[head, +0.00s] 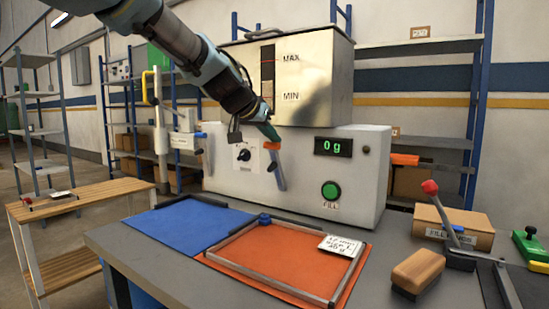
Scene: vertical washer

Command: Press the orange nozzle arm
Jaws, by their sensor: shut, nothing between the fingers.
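A filling machine (310,175) stands at the back of the grey table. A nozzle arm with an orange top (272,146) and a blue-grey lower part hangs on its front, right of the black knob. My gripper (270,133) comes from the upper left, shut and empty, its tip just above the orange top. I cannot tell whether they touch. The gripper's tip partly covers the panel behind it.
An orange bar (404,159) sticks out at the machine's right side. A blue-topped nozzle (200,136) is at its left. A green button (330,190) sits below a display reading 0 g. A framed orange mat (255,275) and blue mat (185,226) lie in front.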

